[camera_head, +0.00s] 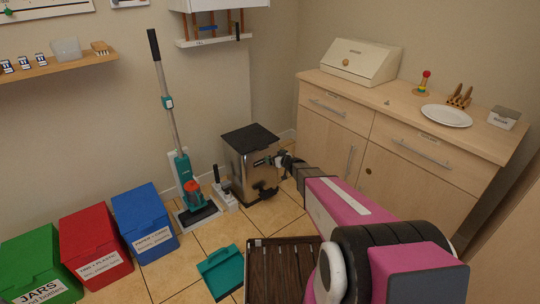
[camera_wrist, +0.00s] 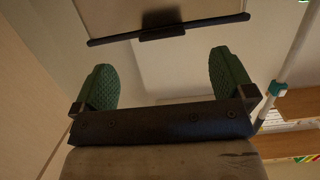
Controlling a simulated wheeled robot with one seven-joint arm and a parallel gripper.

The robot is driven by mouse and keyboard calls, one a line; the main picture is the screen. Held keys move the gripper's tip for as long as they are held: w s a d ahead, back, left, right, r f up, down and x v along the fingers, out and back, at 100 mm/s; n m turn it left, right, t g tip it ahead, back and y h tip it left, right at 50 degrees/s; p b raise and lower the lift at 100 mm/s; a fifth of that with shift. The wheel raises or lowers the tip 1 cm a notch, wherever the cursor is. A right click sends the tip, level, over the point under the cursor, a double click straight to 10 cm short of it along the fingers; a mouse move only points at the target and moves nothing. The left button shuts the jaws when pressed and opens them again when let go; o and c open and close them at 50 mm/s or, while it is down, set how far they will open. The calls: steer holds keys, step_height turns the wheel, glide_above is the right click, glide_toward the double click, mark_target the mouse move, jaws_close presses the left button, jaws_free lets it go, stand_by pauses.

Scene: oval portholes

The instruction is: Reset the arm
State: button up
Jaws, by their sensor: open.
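My gripper (camera_head: 272,161) is at the end of my pink and grey arm, in front of the metal bin (camera_head: 252,165) in the head view. I cannot tell whether it touches the bin. In the wrist view its two green ridged fingers (camera_wrist: 160,76) stand wide apart with nothing between them. A pale panel with a dark bar (camera_wrist: 168,30) along its edge shows beyond the fingers; I cannot tell what it belongs to.
A wooden cabinet (camera_head: 400,142) with a bread box (camera_head: 361,61) and a plate (camera_head: 446,116) stands at right. A vacuum (camera_head: 178,130) stands left of the bin. Blue (camera_head: 145,222), red (camera_head: 96,246) and green (camera_head: 40,265) boxes and a teal dustpan (camera_head: 222,272) are on the floor.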

steer(key=shift+s+d+r, duration=0.15)
steer(key=shift+s+d, duration=0.25)
steer(key=shift+s, duration=0.2)
steer(key=s+a+r+g, duration=0.1)
steer(key=s+r+g, duration=0.25)
steer(key=s, duration=0.55)
steer(key=s+a+r+g, duration=0.1)
steer(key=s+r+g, duration=0.25)
steer(key=s, duration=0.45)
steer(key=s+d+r+m+g+h, duration=0.2)
steer(key=s+d+m+g+h, duration=0.1)
steer(key=s, duration=0.6)
steer(key=s+d+r+m+g+h, duration=0.2)
steer(key=s+d+h, duration=0.3)
steer(key=s+d, duration=0.3)
steer(key=shift+s+d+r+m+g+h, duration=0.15)
steer(key=shift+s+r+m+g+h, duration=0.2)
steer(key=shift+s+m, duration=0.5)
